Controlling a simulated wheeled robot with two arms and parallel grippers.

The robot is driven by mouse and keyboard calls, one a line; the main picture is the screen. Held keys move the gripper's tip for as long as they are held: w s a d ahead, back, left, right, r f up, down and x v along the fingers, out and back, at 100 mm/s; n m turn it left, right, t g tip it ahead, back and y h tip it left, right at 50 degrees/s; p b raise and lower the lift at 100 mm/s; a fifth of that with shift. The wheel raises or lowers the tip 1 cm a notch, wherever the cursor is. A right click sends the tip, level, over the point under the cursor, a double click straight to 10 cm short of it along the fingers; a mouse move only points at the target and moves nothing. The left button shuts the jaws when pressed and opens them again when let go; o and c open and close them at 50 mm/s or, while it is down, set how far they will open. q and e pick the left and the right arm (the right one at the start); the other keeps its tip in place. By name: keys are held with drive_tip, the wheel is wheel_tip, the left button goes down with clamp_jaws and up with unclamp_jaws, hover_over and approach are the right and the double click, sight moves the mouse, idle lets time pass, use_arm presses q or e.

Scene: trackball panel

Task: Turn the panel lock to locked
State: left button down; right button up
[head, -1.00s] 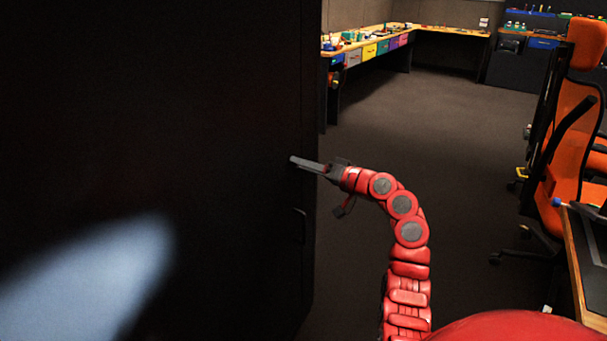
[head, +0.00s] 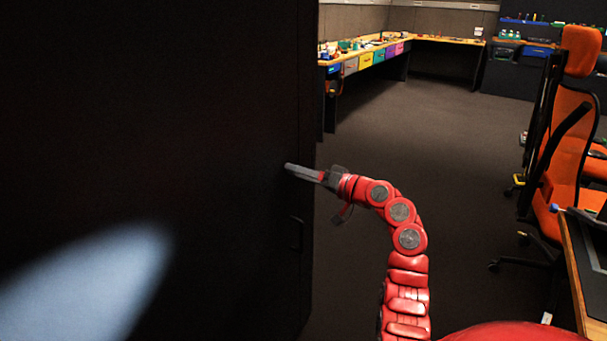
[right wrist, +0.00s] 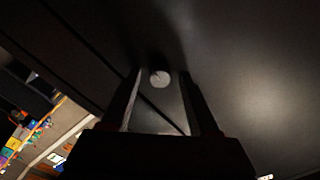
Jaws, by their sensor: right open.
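The panel (head: 150,130) is a tall, dark, flat face filling the left of the head view. The panel lock (right wrist: 160,78) is a small round pale disc on the dark face in the right wrist view. It shows between and just beyond my open fingertips, and a gap to them cannot be judged. In the head view the lock cannot be made out. My right gripper (head: 304,172) reaches left to the panel near its right edge; in the right wrist view (right wrist: 160,85) its two fingers stand apart with nothing between them. My left gripper is not in view.
A dark handle (head: 297,233) sits on the panel below my right gripper. An orange office chair (head: 568,140) and a wooden desk edge (head: 573,265) stand at the right. A long workbench (head: 375,47) with coloured drawers is at the back. The floor between is clear.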

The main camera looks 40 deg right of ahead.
drive_tip(key=p+v, duration=0.1)
drive_tip(key=v, duration=1.6)
drive_tip(key=shift+s, duration=0.2)
